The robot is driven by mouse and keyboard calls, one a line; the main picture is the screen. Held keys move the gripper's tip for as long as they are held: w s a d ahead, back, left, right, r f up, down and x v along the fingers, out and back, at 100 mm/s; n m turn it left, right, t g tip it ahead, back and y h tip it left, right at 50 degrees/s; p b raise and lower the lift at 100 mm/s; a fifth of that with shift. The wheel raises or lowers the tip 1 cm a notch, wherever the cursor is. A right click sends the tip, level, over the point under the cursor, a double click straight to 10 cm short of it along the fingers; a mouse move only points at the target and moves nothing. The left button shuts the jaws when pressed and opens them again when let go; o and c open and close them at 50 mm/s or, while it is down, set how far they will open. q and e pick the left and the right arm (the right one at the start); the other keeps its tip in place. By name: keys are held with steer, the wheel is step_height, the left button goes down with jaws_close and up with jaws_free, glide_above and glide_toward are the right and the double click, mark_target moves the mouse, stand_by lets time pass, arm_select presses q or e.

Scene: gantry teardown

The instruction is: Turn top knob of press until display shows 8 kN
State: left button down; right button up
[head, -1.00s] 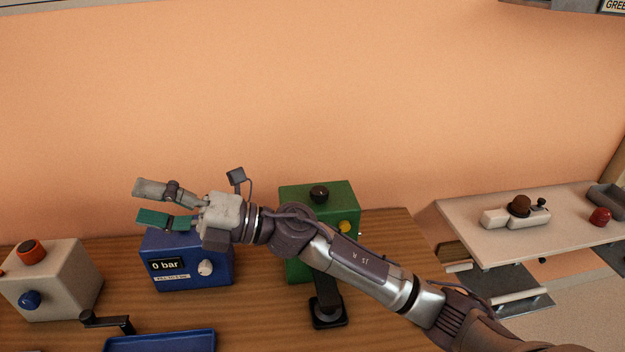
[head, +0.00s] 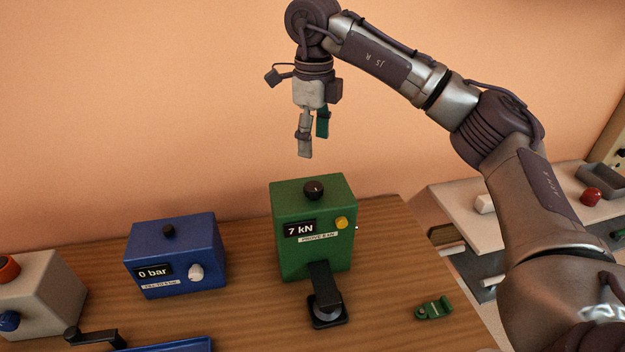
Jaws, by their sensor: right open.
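The green press (head: 284,247) stands on the wooden bench near the middle of the head view. Its black top knob (head: 314,189) sits on the upper face. Its display (head: 299,229) reads 7 kN, with a yellow knob (head: 341,222) to the right of it and a label below. My right gripper (head: 314,145) hangs fingers down above the press, open and empty. Its fingertips are above the top knob in the picture and apart from it. My left gripper is not in view.
A blue box (head: 178,253) showing 0 bar stands left of the press, and a beige box (head: 40,298) is further left. A blue tray (head: 180,346) lies in front. A small green part (head: 434,308) lies on the bench right of the press.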

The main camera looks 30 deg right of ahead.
mark_target(314, 185)
step_height(314, 185, down, 10)
steer(key=p, duration=0.3)
steer(key=shift+r, duration=0.1)
steer(key=shift+w+f, duration=0.1)
steer(key=shift+f, duration=0.7)
steer(key=c, duration=1.1)
steer(key=shift+f+b, duration=0.15)
steer(key=shift+b, duration=0.25)
steer(key=shift+c, duration=0.2)
steer(key=shift+m, duration=0.4)
steer(key=shift+r, duration=0.2)
steer(key=o, duration=1.1)
